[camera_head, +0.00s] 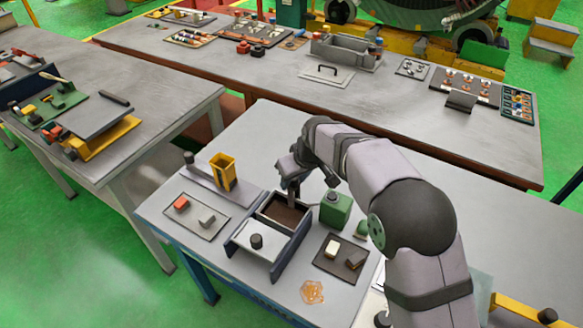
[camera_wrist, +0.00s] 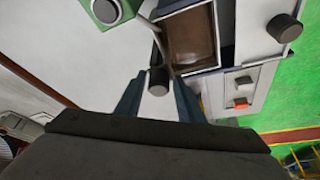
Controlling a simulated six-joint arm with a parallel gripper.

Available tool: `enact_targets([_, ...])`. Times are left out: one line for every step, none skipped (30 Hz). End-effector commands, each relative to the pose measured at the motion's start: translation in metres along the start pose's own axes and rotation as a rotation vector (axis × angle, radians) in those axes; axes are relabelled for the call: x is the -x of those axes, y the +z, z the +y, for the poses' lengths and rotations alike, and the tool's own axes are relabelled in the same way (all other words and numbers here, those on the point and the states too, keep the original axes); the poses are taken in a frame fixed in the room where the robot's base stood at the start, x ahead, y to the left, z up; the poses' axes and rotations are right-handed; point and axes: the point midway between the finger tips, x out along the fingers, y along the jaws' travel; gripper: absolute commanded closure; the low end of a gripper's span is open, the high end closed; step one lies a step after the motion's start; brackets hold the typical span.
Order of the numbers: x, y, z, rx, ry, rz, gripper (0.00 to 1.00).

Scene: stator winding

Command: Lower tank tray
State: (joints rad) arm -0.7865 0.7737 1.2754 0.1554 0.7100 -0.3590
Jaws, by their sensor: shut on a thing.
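The tank (camera_head: 268,230) is a dark-walled open box on the near bench. Its rear compartment shows a flat brown surface (camera_head: 287,213); I cannot tell whether this is the tray or the tank's contents. A pale plate with a black knob (camera_head: 256,241) covers the front part. My gripper (camera_head: 293,190) is at the rear end of the tank, pointing down. In the wrist view my gripper (camera_wrist: 158,82) is shut on a dark cylindrical handle (camera_wrist: 158,76) beside the brown compartment (camera_wrist: 193,38). A thin rod runs near the handle toward the tank. How the handle joins the tray is hidden.
A green can (camera_head: 335,209) stands close right of the tank. A dark tray (camera_head: 341,258) with two blocks lies right, and a grey tray (camera_head: 196,217) with red and grey blocks lies left. A yellow holder (camera_head: 223,170) stands back left. An amber patch (camera_head: 312,292) lies in front.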

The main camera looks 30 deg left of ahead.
Motion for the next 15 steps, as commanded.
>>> enact_targets([-0.0046,0.0035,0.0026,-0.002,0.003,-0.004,0.78])
enact_targets([-0.0058,0.0041,0.0026,-0.002,0.003,-0.004,0.78])
enact_targets([-0.0072,0.0047,0.0026,-0.002,0.003,-0.004,0.78])
enact_targets([-0.008,0.0051,0.0026,-0.002,0.003,-0.004,0.78])
enact_targets([-0.0068,0.0044,0.0027,-0.001,0.003,-0.004,0.61])
enact_targets([-0.0063,0.0042,0.0026,-0.002,0.003,-0.004,0.58])
enact_targets([-0.0062,0.0041,0.0025,-0.002,0.003,-0.004,0.58])
enact_targets([-0.0061,0.004,0.0023,-0.002,0.002,-0.003,0.58])
enact_targets([-0.006,0.0037,0.002,-0.001,0.002,-0.003,0.58])
enact_targets([-0.0059,0.0036,0.0019,-0.001,0.002,-0.003,0.58])
enact_targets([-0.0058,0.0034,0.0017,-0.001,0.002,-0.002,0.58])
enact_targets([-0.0057,0.0033,0.0015,-0.001,0.002,-0.002,0.58])
enact_targets([-0.0056,0.0031,0.0013,-0.001,0.001,-0.002,0.58])
enact_targets([-0.0054,0.0029,0.0012,0.0,0.001,-0.002,0.58])
enact_targets([-0.0048,0.0026,0.001,0.0,0.001,-0.001,0.58])
